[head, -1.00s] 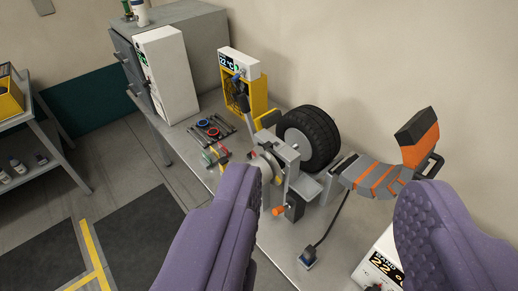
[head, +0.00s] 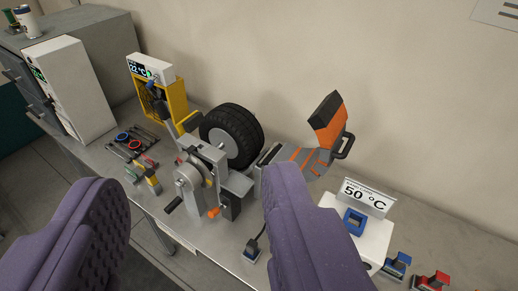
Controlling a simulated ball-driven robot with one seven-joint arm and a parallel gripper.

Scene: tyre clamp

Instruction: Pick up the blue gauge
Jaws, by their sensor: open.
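My gripper (head: 190,190) has two purple padded fingers spread wide apart, with nothing between them, in front of the bench. I cannot tell for sure which thing is the blue gauge. A small blue piece with a dark top (head: 397,265) lies on the bench at the lower right, beside a similar red piece (head: 432,281). A blue square frame (head: 354,221) sits on a white box (head: 372,242). A blue ring (head: 122,136) lies near a red ring (head: 134,144) among tools at the left. All of these are clear of the fingers.
A grey clamp (head: 200,180) with a crank stands mid-bench before a black tyre (head: 232,134). An orange and grey device (head: 327,120) is right of it. A yellow unit (head: 160,100) and a white cabinet (head: 70,90) stand at the left. A 50 °C sign (head: 364,194) stands on the white box.

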